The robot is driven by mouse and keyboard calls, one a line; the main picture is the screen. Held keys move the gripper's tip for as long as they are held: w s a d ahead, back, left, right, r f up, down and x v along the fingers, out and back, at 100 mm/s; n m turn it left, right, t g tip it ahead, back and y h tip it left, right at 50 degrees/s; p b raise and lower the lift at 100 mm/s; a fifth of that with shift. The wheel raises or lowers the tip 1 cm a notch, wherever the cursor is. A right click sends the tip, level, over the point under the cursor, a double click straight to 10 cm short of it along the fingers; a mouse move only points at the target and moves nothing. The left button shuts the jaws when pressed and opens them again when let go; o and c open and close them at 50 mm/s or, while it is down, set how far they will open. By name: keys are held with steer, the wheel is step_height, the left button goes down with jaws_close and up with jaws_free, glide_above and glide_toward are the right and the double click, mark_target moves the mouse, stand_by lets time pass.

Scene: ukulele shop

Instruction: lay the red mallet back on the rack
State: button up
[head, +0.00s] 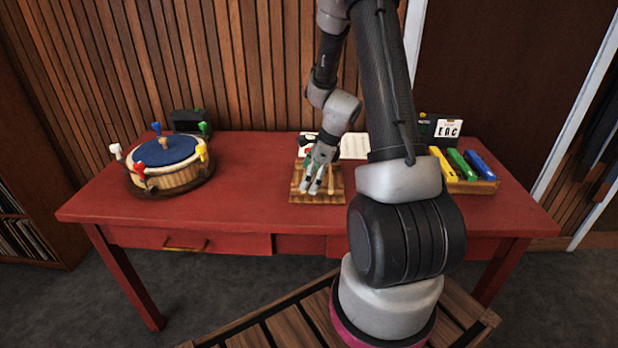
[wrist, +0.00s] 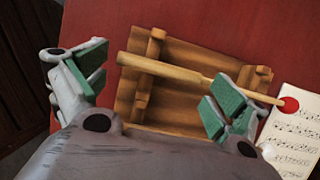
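The mallet (wrist: 165,70) has a pale wooden handle and a red head (wrist: 288,104). In the wrist view its handle lies slantwise across the wooden rack (wrist: 125,100), and the head reaches past the rack's right side over a music sheet. I cannot tell if the handle sits fully down on the supports. My gripper (wrist: 158,80) is open, its green-padded fingers spread to either side over the rack. The right finger partly overlaps the handle's thin end. In the head view my gripper (head: 317,190) is low over the rack (head: 300,197), hiding most of the mallet.
The red table (head: 240,215) also bears a round blue-topped drum with coloured pegs (head: 168,165) at left, a small dark box (head: 187,121) behind it, and a tray with yellow, green and blue bars (head: 470,187) at right. Sheets (head: 354,146) lie behind the rack. Table between drum and rack is clear.

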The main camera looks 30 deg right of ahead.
stand_by(0.3)
steer(key=v, duration=1.2)
steer(key=s+a+r+n+t+h, duration=0.1)
steer(key=s+a+r+n, duration=0.3)
steer(key=s+r+n, duration=0.4)
steer(key=s+a+r+n+t+h, duration=0.1)
steer(key=s+a+r+n, duration=0.4)
steer(key=s+n, duration=0.8)
steer(key=shift+r+n+h, duration=0.8)
steer(key=shift+r+n, duration=0.9)
steer(key=shift+n, duration=0.2)
steer(key=shift+s, duration=0.1)
